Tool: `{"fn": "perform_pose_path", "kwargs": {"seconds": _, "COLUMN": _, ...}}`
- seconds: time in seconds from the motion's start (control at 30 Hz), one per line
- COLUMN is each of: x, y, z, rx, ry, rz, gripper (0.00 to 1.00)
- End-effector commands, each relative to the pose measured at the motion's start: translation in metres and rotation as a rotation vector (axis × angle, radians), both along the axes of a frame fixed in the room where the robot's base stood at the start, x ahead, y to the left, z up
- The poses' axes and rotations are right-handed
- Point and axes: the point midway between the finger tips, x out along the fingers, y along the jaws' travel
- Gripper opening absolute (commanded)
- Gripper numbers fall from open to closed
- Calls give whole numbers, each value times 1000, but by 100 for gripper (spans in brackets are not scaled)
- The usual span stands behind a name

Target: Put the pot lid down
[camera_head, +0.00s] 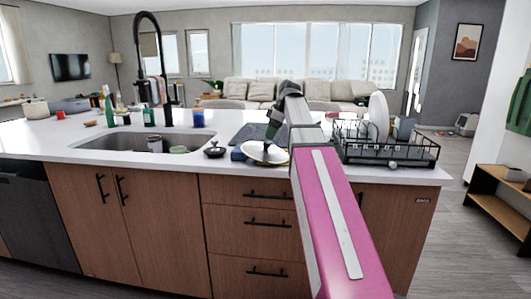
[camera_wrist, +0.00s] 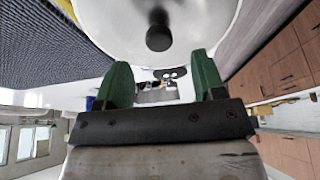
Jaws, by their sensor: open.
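The pot lid (camera_head: 262,154) is a pale, shiny disc at the front edge of the white counter, left of my arm. In the wrist view the lid (camera_wrist: 105,22) fills the top of the picture, with its round black knob (camera_wrist: 158,37) near the middle. My gripper (camera_wrist: 160,62) has its two green fingers spread apart, and the knob shows beyond and between their tips, not visibly gripped. In the head view my gripper (camera_head: 272,127) is dark and small, just above the lid. I cannot tell whether the lid lies fully flat.
A dark mat (camera_head: 250,133) lies behind the lid. A black dish rack (camera_head: 395,150) with plates stands right of my arm. A small black item (camera_head: 214,152) sits left of the lid, beside the sink (camera_head: 150,143). A blue cup (camera_head: 198,119) stands behind the sink.

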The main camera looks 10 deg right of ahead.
Motion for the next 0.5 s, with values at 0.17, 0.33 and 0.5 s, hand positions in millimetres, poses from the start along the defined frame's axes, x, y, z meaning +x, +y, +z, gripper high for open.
{"fn": "perform_pose_path", "kwargs": {"seconds": 0.17, "x": 1, "y": 4, "z": -12, "rx": 0, "ry": 0, "rz": 0, "gripper": 63}}
{"fn": "perform_pose_path", "kwargs": {"seconds": 0.33, "x": 4, "y": 11, "z": -34, "rx": -1, "ry": 2, "rz": -1, "gripper": 63}}
{"fn": "perform_pose_path", "kwargs": {"seconds": 0.5, "x": 6, "y": 16, "z": -48, "rx": -1, "ry": 0, "rz": 0, "gripper": 63}}
